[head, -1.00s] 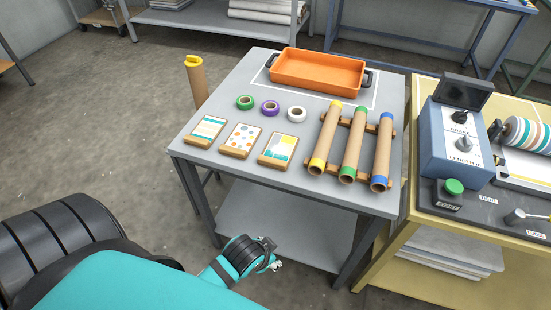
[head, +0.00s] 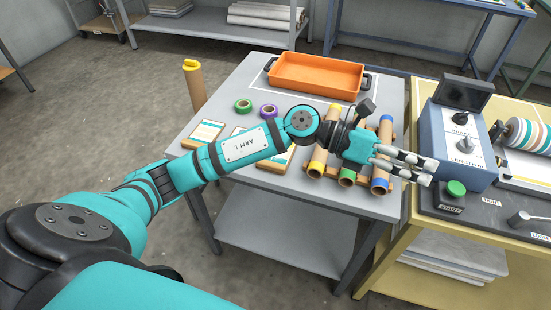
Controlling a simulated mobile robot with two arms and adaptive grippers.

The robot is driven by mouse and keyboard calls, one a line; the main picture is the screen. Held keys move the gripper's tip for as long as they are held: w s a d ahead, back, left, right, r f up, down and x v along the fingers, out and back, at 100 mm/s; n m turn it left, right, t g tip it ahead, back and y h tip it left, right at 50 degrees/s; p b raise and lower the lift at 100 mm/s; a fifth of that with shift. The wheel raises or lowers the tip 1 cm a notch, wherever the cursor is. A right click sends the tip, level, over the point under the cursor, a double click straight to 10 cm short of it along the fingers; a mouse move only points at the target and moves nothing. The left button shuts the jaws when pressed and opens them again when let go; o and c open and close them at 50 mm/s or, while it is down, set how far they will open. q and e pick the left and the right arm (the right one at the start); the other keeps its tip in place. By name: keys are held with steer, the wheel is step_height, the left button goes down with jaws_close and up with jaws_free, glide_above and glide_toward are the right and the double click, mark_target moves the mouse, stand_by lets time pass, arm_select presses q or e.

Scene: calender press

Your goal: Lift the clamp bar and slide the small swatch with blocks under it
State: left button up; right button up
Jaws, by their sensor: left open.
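The swatch that appears to bear blocks (head: 279,161) lies on the grey table, the rightmost of three small wood-edged boards, mostly covered by my left arm in the head view. My left gripper (head: 428,172) is open and empty, above the right edge of the grey table, right of the cardboard tubes. It points right, toward the blue-grey control box of the press. I cannot make out the clamp bar; the press runs out of view at the right. My right gripper is not in view.
The press bench holds a control box (head: 452,148), a green start button (head: 456,188), a lever (head: 520,218) and a striped roller (head: 526,134). Three tubes lie in a wooden rack (head: 328,140). An orange tray (head: 317,75) and tape rolls (head: 243,106) share the grey table.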

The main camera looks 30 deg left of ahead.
arm_select(q)
steer(key=a+f+m+g+y, duration=0.2)
steer(key=a+f+m+y, duration=0.2)
steer(key=m+g+y+p, duration=0.1)
steer(key=y+p, duration=0.1)
steer(key=y, duration=1.1)
glide_above(274, 165)
steer(key=f, duration=1.2)
steer(key=shift+w+a, duration=0.1)
steer(key=shift+w, duration=0.3)
steer(key=f, duration=0.3)
steer(key=f+p, duration=0.1)
steer(key=shift+s+f, duration=0.3)
steer(key=shift+s, duration=0.05)
steer(key=shift+f, duration=0.55)
jaws_close()
